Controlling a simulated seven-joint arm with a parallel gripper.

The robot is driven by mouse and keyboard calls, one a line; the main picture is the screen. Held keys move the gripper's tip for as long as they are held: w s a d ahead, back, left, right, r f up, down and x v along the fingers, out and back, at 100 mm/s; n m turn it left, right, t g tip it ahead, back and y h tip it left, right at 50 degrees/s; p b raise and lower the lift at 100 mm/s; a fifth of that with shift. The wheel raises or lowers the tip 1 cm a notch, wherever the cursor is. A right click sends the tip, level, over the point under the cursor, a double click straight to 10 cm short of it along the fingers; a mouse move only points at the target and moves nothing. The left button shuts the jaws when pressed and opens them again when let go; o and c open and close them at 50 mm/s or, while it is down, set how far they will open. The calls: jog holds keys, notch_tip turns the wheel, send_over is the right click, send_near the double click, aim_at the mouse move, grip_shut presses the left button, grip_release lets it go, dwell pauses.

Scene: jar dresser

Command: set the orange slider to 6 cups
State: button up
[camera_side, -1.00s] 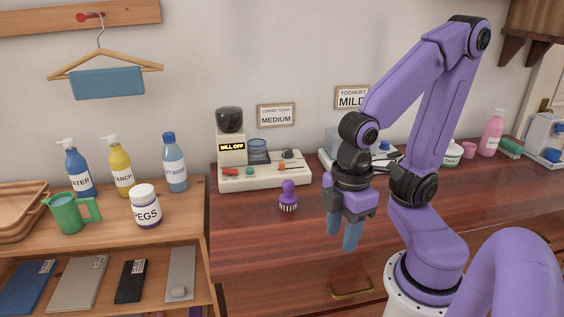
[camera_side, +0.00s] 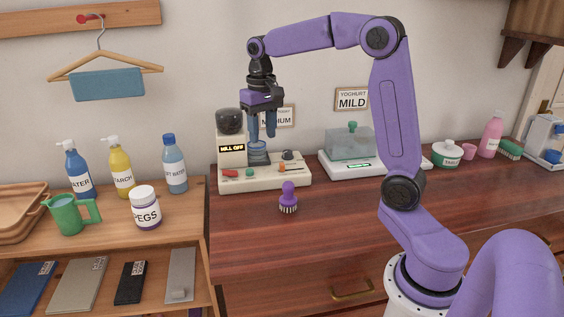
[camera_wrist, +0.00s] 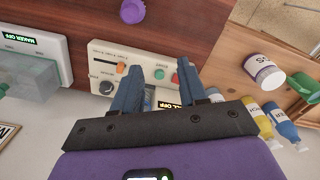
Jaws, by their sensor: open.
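The orange slider (camera_side: 281,169) sits on the front panel of the cream mill (camera_side: 265,181), which reads "MILL OFF". In the wrist view the orange slider (camera_wrist: 121,67) lies near one end of its short track; the scale marks are too small to read. My gripper (camera_side: 262,136) is open and empty, pointing down above the mill, over the blue-lidded glass jar (camera_side: 258,148) and behind the slider. In the wrist view my gripper (camera_wrist: 158,72) has its fingers apart, with the slider left of them. The fingers hide part of the mill and jar.
A black knob (camera_side: 288,155), a green button (camera_side: 249,173) and a red switch (camera_side: 230,173) share the panel. The dark hopper (camera_side: 229,121) rises at left. A purple brush (camera_side: 288,197) stands in front. The white maker (camera_side: 350,152) is to the right.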

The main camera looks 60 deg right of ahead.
aim_at(282, 164)
jog(key=w+d+r+m, duration=0.1)
jog(key=d+m, duration=0.2)
jog(key=d, duration=0.4)
jog(key=w+d+m, duration=0.2)
jog(key=d, duration=0.4)
notch_tip(282, 164, down, 17)
jog(key=shift+s, duration=0.1)
jog(key=shift+c, duration=0.3)
